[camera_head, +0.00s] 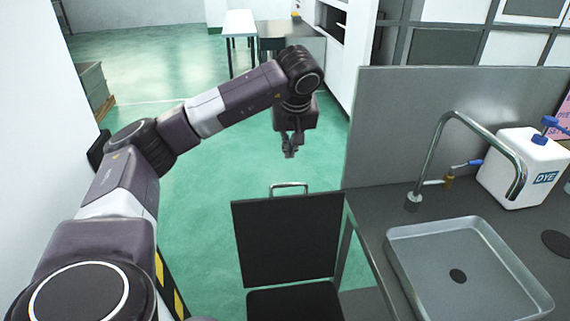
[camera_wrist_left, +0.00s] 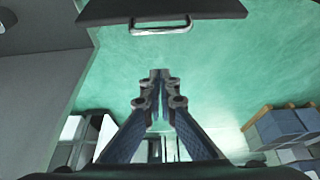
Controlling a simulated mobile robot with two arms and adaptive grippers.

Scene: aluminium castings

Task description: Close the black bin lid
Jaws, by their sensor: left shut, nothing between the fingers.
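The black bin lid (camera_head: 288,240) stands raised, near upright, at the lower middle of the head view, with a metal handle (camera_head: 289,187) at its top edge. The top of the black bin (camera_head: 294,302) shows just below it, cut off by the picture's lower edge. My left gripper (camera_head: 289,153) is shut and empty, pointing down above the handle in the picture and apart from it. In the left wrist view the closed fingers (camera_wrist_left: 160,76) point toward the lid's edge (camera_wrist_left: 150,10) and its handle (camera_wrist_left: 160,27), with green floor between. My right gripper is not in view.
A dark counter (camera_head: 372,225) with a metal sink tray (camera_head: 398,262), a faucet (camera_head: 432,150) and a white DYE jug (camera_head: 512,165) stands right of the bin. A grey panel (camera_head: 420,115) rises behind it. Green floor (camera_head: 215,190) is open left of and behind the lid.

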